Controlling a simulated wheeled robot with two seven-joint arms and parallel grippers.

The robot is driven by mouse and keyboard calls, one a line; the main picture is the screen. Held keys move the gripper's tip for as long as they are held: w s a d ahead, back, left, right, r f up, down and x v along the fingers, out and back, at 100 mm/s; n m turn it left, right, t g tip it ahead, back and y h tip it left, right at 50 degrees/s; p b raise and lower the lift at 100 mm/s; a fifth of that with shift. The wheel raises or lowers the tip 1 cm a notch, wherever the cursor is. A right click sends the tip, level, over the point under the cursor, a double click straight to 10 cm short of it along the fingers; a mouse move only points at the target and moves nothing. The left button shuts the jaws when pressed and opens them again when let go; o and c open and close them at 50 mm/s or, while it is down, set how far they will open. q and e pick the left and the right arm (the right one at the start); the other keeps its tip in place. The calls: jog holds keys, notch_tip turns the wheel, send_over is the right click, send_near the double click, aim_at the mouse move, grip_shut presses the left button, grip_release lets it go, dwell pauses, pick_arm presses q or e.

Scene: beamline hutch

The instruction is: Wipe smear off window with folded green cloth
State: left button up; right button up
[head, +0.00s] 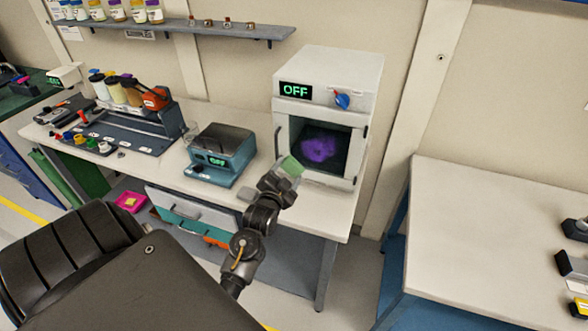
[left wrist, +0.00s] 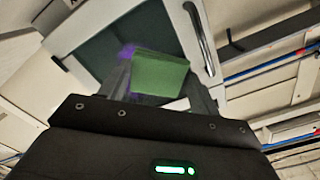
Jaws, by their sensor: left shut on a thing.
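The window (head: 335,160) is the dark pane in the door of a white cabinet whose display reads OFF. A purple smear (head: 319,149) covers the middle of the pane. My left gripper (head: 284,176) is shut on the folded green cloth (head: 291,166), which is just in front of the window's lower left part. In the left wrist view the green cloth (left wrist: 159,74) stands between the fingers, with the purple smear (left wrist: 127,52) partly hidden behind it. I cannot tell whether the cloth touches the pane. My right gripper is not in view.
The cabinet (head: 340,75) stands at the bench's right end, with a door handle (head: 277,142) left of the pane. A teal balance (head: 222,150) stands left of my gripper. A dark tray (head: 125,130) with bottles is further left. Another white table (head: 490,240) is at right.

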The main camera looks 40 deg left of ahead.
aim_at(289, 170)
pick_arm(q)
jog(key=shift+b+x, duration=1.15)
jog(key=shift+x, duration=1)
jog(key=shift+b+x, duration=0.3)
jog(key=shift+x, duration=0.5)
jog(key=shift+x, duration=1)
jog(key=shift+d+r, duration=0.15)
jog(key=shift+d, duration=0.05)
jog(key=shift+w+d, duration=0.25)
jog(key=shift+d, duration=0.55)
jog(key=shift+w+d, duration=0.3)
jog(key=shift+d, duration=0.75)
jog(key=shift+w+d, duration=0.1)
jog(key=shift+w+d+p, duration=0.25)
jog(key=shift+w+d, duration=0.1)
jog(key=shift+d, duration=0.5)
jog(key=shift+w+d+p, duration=0.2)
jog(key=shift+w+d, duration=0.15)
jog(key=shift+d, duration=0.5)
